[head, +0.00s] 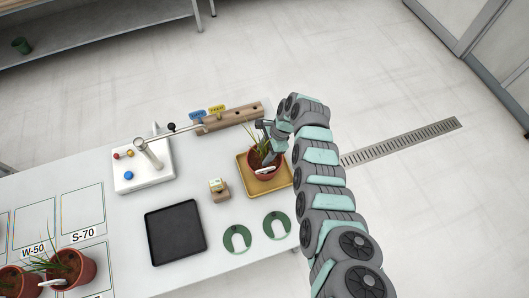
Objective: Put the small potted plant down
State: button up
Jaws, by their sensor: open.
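A small potted plant (263,166) in a reddish-brown pot stands on a yellow tray (278,184) at the right end of the white table. It looks upright, with thin green leaves and a white tag. My gripper (269,146) is at the top of this pot, on its far right side, with its jaws open. My arm and gripper hide part of the plant and rim, so I cannot tell whether the fingers touch the pot.
A black tray (175,232), two green discs (237,239) and a small block (218,189) lie nearby. A white device with buttons (143,166) and a wooden bar (230,118) stand behind. More potted plants (72,268) stand at lower left by marked squares (82,211).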

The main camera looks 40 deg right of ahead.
jog(key=shift+r, duration=0.15)
jog(key=v, duration=1.1)
jog(key=shift+d+r, duration=0.2)
jog(key=shift+r, duration=0.15)
jog(key=shift+s, duration=0.1)
